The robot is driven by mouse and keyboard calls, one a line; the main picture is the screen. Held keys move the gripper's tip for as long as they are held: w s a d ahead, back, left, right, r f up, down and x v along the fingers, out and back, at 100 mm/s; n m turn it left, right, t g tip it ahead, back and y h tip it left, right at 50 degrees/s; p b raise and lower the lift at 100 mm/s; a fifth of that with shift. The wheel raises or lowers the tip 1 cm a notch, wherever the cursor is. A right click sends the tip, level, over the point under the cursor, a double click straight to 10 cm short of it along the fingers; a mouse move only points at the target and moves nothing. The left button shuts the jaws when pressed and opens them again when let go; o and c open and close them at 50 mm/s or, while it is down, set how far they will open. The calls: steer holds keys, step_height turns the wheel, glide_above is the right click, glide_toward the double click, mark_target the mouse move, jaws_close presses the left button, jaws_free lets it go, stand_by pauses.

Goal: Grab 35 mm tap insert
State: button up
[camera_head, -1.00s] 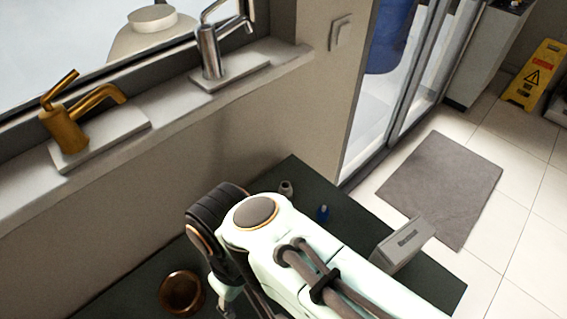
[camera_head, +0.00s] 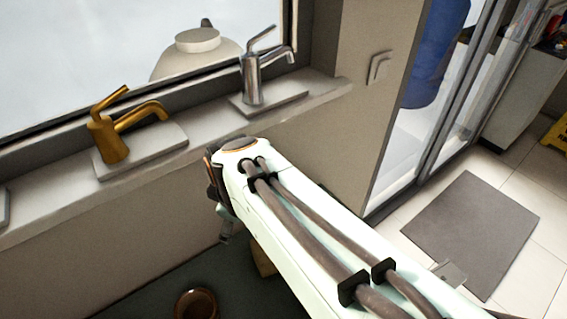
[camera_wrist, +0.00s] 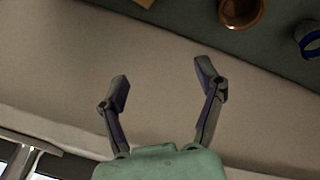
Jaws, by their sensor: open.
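My gripper (camera_wrist: 163,84) is open and empty in the wrist view, with its two fingers apart in front of the pale wall below the sill. Nothing is between the fingers. In the head view the gripper is mostly hidden behind my arm. I cannot make out a tap insert in either current view. The small grey piece and small blue piece seen earlier on the dark table are now hidden by my arm in the head view.
A brown bowl (camera_head: 197,304) stands on the dark table (camera_head: 150,300); it also shows in the wrist view (camera_wrist: 241,12). A tan block (camera_head: 262,259) is partly behind my arm. A blue ring-like thing (camera_wrist: 309,41) lies at right. Gold (camera_head: 112,138) and chrome (camera_head: 252,78) taps stand on the sill.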

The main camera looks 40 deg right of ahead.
steer(key=w+d+f+m+g+h, duration=0.15)
steer(key=d+f, duration=0.25)
steer(key=d, duration=0.4)
steer(key=w+d+f+m, duration=0.1)
steer(key=w+d+f, duration=0.1)
steer(key=d+f, duration=0.4)
steer(key=s+d+f+m, duration=0.1)
steer(key=s+d+f, duration=0.2)
steer(key=s+d+f+m+g+y, duration=0.1)
steer(key=s+d+f+m, duration=0.1)
steer(key=s+d+f, duration=0.1)
steer(key=s+d+f+m+g+y, duration=0.1)
steer(key=s+d+f, duration=0.3)
steer(key=shift+s+d+f+m+y, duration=0.1)
steer(key=shift+d+f+m+y, duration=0.15)
steer(key=shift+f, duration=3.25)
steer(key=c, duration=1.2)
